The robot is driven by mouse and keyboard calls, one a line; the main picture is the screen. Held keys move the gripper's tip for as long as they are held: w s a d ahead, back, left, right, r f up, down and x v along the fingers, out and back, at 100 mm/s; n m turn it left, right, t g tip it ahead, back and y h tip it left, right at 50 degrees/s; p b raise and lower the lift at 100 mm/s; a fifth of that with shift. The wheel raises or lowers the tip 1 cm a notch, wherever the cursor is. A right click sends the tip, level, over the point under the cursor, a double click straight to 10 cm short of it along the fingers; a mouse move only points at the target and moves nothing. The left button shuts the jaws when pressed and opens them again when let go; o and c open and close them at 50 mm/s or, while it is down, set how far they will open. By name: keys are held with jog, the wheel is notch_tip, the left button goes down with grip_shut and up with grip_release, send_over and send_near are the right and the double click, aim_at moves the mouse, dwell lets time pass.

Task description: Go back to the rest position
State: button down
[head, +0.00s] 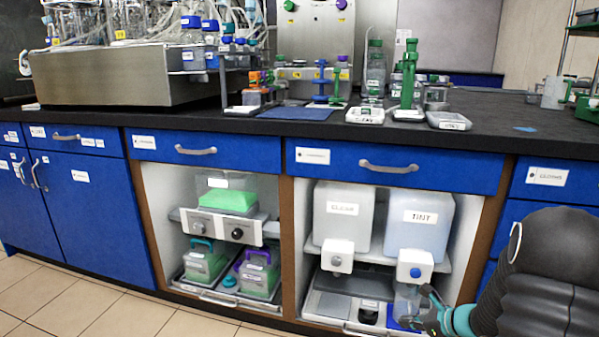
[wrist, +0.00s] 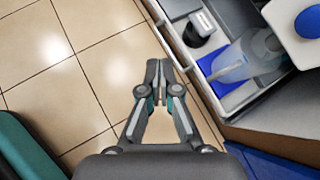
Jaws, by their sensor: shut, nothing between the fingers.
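My gripper (wrist: 157,70) is shut and empty in the wrist view, its fingertips together above the tiled floor. In the head view my gripper (head: 428,298) is at the lower right, in front of the open cabinet bay and close to the TINT container's tap. In the head view the bottle (head: 404,303) is below the tap and partly hidden by my gripper.
The CLEAR container (head: 342,225) and TINT container (head: 420,232) stand on the bay's shelf. A pull-out tray (wrist: 200,92) edges the floor near my gripper. The black counter (head: 300,123) above holds bottles, stands and scales. Floor tiles (wrist: 60,60) are free at left.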

jog(key=s+a+r+n+g+h+p, duration=0.1)
jog(key=s+a+r+n+g+p, duration=0.15)
jog(key=s+a+r+n, duration=0.4)
jog(key=s+a+r+n+g+h+p, duration=0.1)
jog(key=s+a+r+n+g, duration=0.25)
jog(key=s+r+n, duration=0.55)
jog(key=s+a+r+n+t+h+p, duration=0.1)
jog(key=s+a+r+n+h+p, duration=0.1)
jog(key=s+r+n, duration=0.3)
jog(key=s+a+r+n+t+h+p, duration=0.2)
jog(key=s+r+n+p, duration=0.2)
jog(key=s+r, duration=0.4)
notch_tip(320, 180, up, 4)
jog(key=shift+s+f+n+t+h, duration=0.15)
jog(key=shift+s+n+t+h, duration=0.2)
jog(key=shift+n, duration=0.5)
